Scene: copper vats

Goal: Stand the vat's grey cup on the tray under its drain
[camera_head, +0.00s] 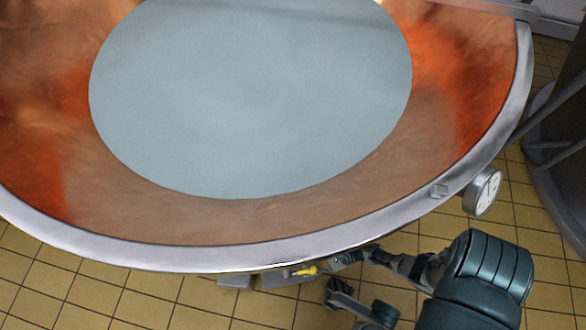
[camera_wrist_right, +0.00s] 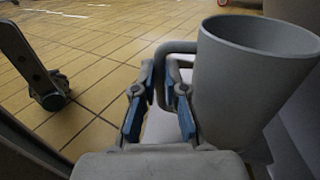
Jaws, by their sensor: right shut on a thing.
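The grey cup (camera_wrist_right: 248,85) is at the right of the right wrist view, with its open mouth up. My right gripper (camera_wrist_right: 160,92) is shut on the cup's handle (camera_wrist_right: 170,48). The cup's base is partly hidden, so I cannot tell whether it touches anything. In the head view my right gripper (camera_head: 346,259) is low beside the vat's front rim (camera_head: 240,258). A yellow part (camera_head: 306,270), perhaps the drain's handle, shows just left of it. A grey flat surface (camera_head: 284,281), perhaps the tray, shows below the rim. The drain's mouth is hidden. My left gripper is not in view.
The wide copper vat (camera_head: 430,135) holds pale liquid (camera_head: 250,95) and overhangs the space around my right gripper. A round dial (camera_head: 482,192) sticks out from its rim. A grey leg with a dark foot (camera_wrist_right: 52,98) stands at left in the wrist view. Tiled floor (camera_head: 80,295) is open at front left.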

